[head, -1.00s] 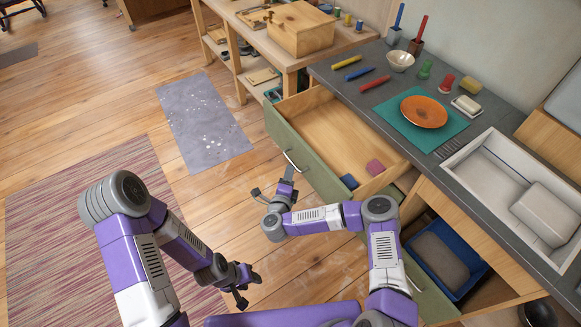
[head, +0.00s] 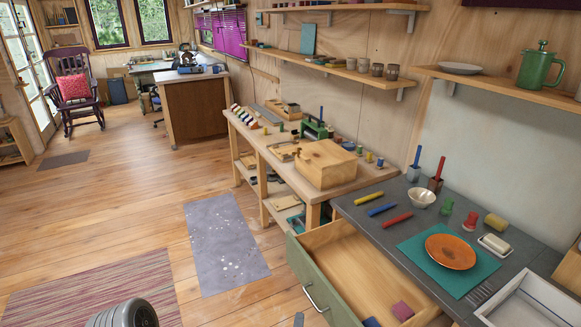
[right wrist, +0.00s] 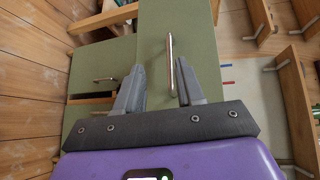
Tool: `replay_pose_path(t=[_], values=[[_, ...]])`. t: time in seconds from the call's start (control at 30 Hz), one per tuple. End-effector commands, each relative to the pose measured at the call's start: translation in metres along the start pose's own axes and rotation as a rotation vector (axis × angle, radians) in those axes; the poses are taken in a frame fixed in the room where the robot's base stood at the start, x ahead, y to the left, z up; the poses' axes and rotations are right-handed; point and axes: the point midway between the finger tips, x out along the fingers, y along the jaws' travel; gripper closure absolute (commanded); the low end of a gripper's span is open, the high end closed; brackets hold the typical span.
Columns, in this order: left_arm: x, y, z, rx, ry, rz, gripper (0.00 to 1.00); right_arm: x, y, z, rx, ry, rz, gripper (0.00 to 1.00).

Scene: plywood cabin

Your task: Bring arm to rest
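My right gripper (right wrist: 161,76) is open and empty in the right wrist view. Its two dark fingers stand apart before the green drawer front (right wrist: 206,72), with the metal drawer handle (right wrist: 171,58) seen between and beyond them, nearer the right finger. In the head view only a grey tip of the right gripper (head: 299,320) shows at the bottom edge, beside the handle (head: 315,298) of the pulled-out drawer (head: 345,262). Of my left arm, only a grey rounded joint (head: 125,314) shows at the bottom left. My left gripper is out of frame.
The open drawer holds a red block (head: 402,311) and a blue block (head: 371,322). The grey counter (head: 375,225) above carries an orange plate (head: 450,251), a bowl (head: 422,197) and a tray (head: 530,305). The wooden floor (head: 130,215) to the left is mostly free.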

Motion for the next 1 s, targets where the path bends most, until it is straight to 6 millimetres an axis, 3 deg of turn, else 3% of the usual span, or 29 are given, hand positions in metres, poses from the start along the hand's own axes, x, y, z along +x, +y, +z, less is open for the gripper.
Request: replay_pose_path(t=[0.13, 0.23, 0.37, 0.5, 0.6, 0.73, 0.83, 1.0], values=[[0.0, 0.0, 0.0, 0.0, 0.0, 0.0, 0.57, -0.025, 0.027, 0.029, -0.258, -0.303, 0.102, 0.62], [0.0, 0.0, 0.0, 0.0, 0.0, 0.0, 0.57, -0.054, 0.058, 0.031, -0.463, -0.516, 0.21, 0.62], [0.0, 0.0, 0.0, 0.0, 0.0, 0.0, 0.57, -0.101, 0.099, 0.006, -0.707, -0.757, 0.383, 0.62], [0.0, 0.0, 0.0, 0.0, 0.0, 0.0, 0.57, -0.156, 0.127, -0.044, -0.901, -0.97, 0.596, 0.62], [0.0, 0.0, 0.0, 0.0, 0.0, 0.0, 0.57, -0.192, 0.134, -0.078, -0.977, -1.081, 0.731, 0.62], [0.0, 0.0, 0.0, 0.0, 0.0, 0.0, 0.57, -0.225, 0.135, -0.107, -1.014, -1.172, 0.852, 0.62], [0.0, 0.0, 0.0, 0.0, 0.0, 0.0, 0.57, -0.237, 0.134, -0.117, -1.021, -1.206, 0.896, 0.62], [0.0, 0.0, 0.0, 0.0, 0.0, 0.0, 0.57, -0.241, 0.134, -0.119, -1.021, -1.215, 0.909, 0.62]])
